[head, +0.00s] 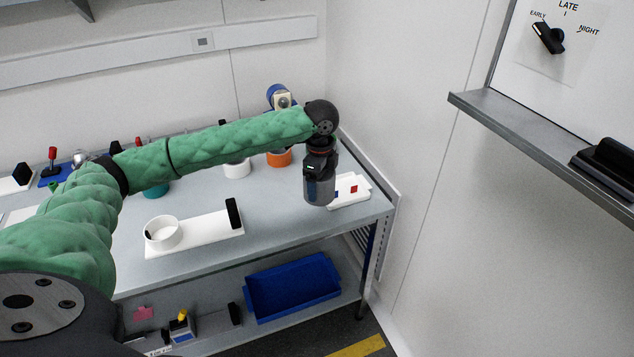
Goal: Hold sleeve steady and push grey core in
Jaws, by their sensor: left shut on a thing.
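My left arm comes in from the left in green padding and reaches across the table. My left gripper (320,197) points down at the table's right end, beside a white tray (362,196) with a small red square. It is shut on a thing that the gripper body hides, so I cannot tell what. A white ring-shaped piece (163,234), possibly the sleeve, stands on a white plate (205,232) with a black upright block (234,213). I cannot make out a grey core. My right gripper is not in view.
The grey table (270,222) has free room between the plate and the tray. An orange container (279,158) and a white cup (237,168) stand behind the arm. A blue bin (292,287) sits on the lower shelf. A wall ledge (540,140) juts out at right.

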